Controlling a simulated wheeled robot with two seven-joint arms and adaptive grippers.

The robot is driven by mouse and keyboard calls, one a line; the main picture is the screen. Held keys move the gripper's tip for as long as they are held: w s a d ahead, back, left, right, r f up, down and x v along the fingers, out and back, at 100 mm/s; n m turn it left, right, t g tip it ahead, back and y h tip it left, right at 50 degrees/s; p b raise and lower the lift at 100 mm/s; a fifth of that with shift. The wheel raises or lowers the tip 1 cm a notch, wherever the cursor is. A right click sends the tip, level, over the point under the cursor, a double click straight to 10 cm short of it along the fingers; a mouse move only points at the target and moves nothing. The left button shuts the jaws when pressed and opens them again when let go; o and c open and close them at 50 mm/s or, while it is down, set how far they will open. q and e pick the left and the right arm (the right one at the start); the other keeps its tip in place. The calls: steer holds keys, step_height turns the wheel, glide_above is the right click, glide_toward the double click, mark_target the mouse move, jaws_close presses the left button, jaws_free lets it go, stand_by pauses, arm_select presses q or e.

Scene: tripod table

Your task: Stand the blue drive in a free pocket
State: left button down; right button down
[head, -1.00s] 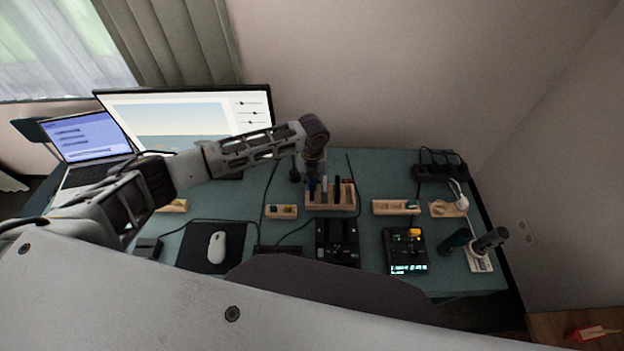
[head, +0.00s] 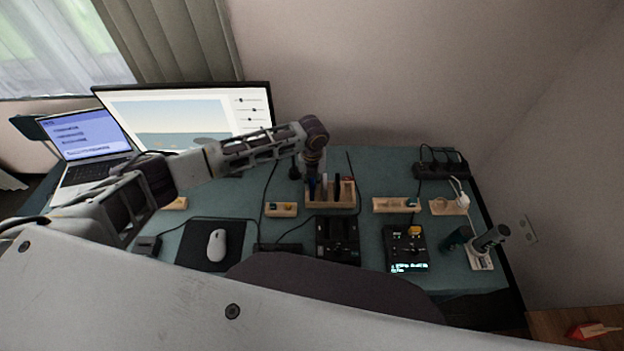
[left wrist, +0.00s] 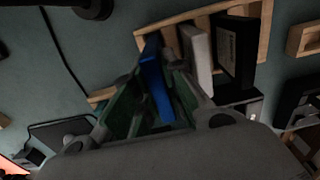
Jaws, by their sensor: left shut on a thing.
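The blue drive (left wrist: 156,82) is between the green-padded fingers of my left gripper (left wrist: 150,100), which is shut on it. In the head view the blue drive (head: 311,187) shows below my left gripper (head: 313,178), at the left end of the wooden rack (head: 331,204). In the left wrist view it lines up with the rack's (left wrist: 265,30) left end, beside a white drive (left wrist: 197,48) and a black drive (left wrist: 236,50) standing in the rack. The fingers hide the blue drive's lower part, so I cannot tell whether it is inside a pocket. My right gripper is not in view.
A black dock (head: 337,240) stands in front of the rack. Small wooden trays (head: 281,210) (head: 396,205) lie on either side. The monitor (head: 190,120) is behind my left arm. A mouse (head: 217,244) and a device with a display (head: 405,248) are nearer the front.

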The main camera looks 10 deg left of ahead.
arm_select(q)
steer(key=shift+f+b, duration=0.4)
steer(key=shift+f, duration=0.6)
stand_by(0.3)
steer(key=c, duration=1.4)
jaws_free()
steer(key=shift+r, duration=6)
steer(key=shift+f, duration=0.1)
